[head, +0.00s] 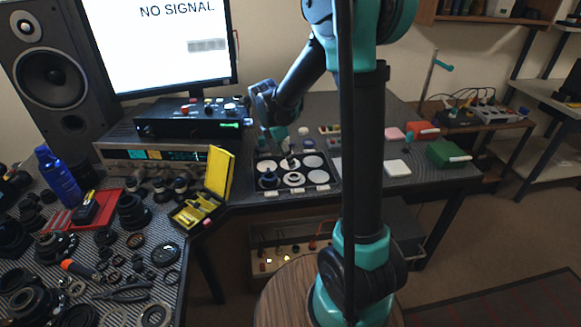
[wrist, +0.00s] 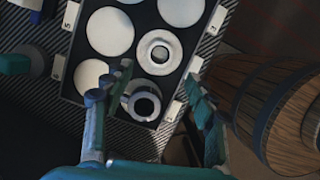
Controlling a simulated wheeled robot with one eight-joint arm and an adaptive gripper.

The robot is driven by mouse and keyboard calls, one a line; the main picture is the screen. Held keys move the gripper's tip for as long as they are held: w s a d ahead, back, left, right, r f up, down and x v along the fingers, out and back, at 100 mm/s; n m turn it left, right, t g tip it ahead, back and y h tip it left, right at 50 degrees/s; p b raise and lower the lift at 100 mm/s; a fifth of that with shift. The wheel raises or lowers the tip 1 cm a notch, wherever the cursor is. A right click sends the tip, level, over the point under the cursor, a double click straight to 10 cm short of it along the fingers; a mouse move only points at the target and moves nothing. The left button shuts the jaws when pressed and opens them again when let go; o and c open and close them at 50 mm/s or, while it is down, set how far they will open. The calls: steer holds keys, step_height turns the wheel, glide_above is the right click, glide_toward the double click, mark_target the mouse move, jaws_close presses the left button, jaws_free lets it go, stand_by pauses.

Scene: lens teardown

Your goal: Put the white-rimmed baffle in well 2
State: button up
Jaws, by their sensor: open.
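A dark tray (wrist: 117,58) with round white wells fills the upper left of the wrist view; it also shows on the bench in the head view (head: 256,184). A pale-rimmed ring part (wrist: 160,40), which looks like the white-rimmed baffle, sits in a middle well on the tray's right side. The other wells in sight look empty.
A yellow open case (head: 220,172) stands left of the tray. Pink, red and green boxes (head: 452,154) and a white block (head: 397,167) are to the right. Lens parts crowd the left bench. A wooden barrel-like stool (wrist: 265,100) stands below the bench edge.

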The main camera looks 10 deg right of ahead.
steer(key=s+d+f+m+t+y, duration=0.1)
steer(key=s+d+m, duration=0.2)
steer(key=s+m, duration=0.7)
steer(key=s+d+f+m+t+y, duration=0.2)
steer(key=s+d+m, duration=0.1)
steer(key=s+m, duration=0.7)
steer(key=shift+s+d+t, duration=0.3)
steer(key=shift+s+d, duration=0.1)
steer(key=shift+s, duration=0.35)
